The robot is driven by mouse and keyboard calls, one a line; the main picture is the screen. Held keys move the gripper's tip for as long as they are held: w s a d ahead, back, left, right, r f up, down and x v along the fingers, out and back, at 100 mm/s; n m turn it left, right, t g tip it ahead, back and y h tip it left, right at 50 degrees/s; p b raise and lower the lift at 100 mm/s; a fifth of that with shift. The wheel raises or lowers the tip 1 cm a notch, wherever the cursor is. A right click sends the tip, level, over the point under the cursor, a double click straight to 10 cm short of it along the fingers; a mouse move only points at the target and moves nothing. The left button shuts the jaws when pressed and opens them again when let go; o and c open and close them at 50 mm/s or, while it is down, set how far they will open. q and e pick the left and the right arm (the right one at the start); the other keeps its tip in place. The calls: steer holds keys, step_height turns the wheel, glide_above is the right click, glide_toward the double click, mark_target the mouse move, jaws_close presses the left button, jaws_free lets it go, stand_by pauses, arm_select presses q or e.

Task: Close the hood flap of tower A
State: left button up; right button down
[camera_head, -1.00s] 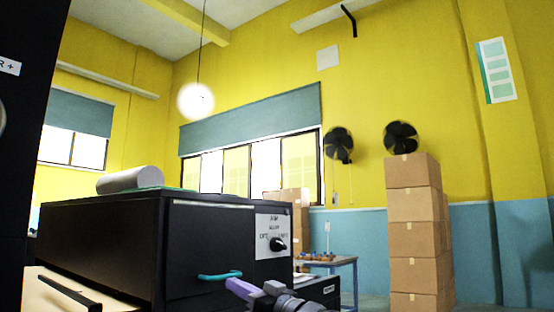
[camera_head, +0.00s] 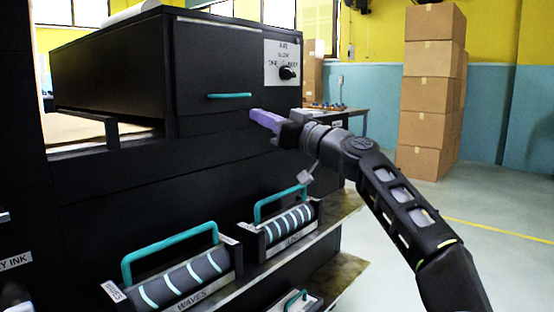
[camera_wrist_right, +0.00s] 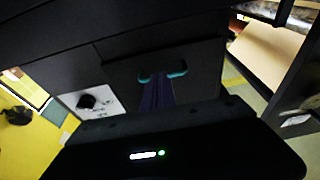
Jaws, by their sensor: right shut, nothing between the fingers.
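The hood flap (camera_head: 220,62) is the black front panel of the box on top of a black tower (camera_head: 130,185). It looks upright and about flush with the box front. Its teal bar handle (camera_head: 229,96) is near its lower edge. My right gripper (camera_head: 260,118), with purple fingers, is shut and empty, just below and right of the handle in the head view. In the right wrist view the fingers (camera_wrist_right: 158,96) point toward the teal handle (camera_wrist_right: 164,75) and cover its middle. I cannot tell whether they touch the panel. My left gripper is not in view.
A dial plate (camera_head: 284,55) with a black knob is right of the flap. Lower down, rollers (camera_head: 180,275) with teal handles sit on shelves (camera_head: 335,280) that jut out. Stacked cartons (camera_head: 425,90) and a small table (camera_head: 345,115) stand behind. The floor at right is clear.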

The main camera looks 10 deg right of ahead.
step_height(320, 180, down, 6)
steer(key=s+d+b, duration=0.2)
steer(key=shift+s, duration=0.2)
steer(key=shift+d+r, duration=0.1)
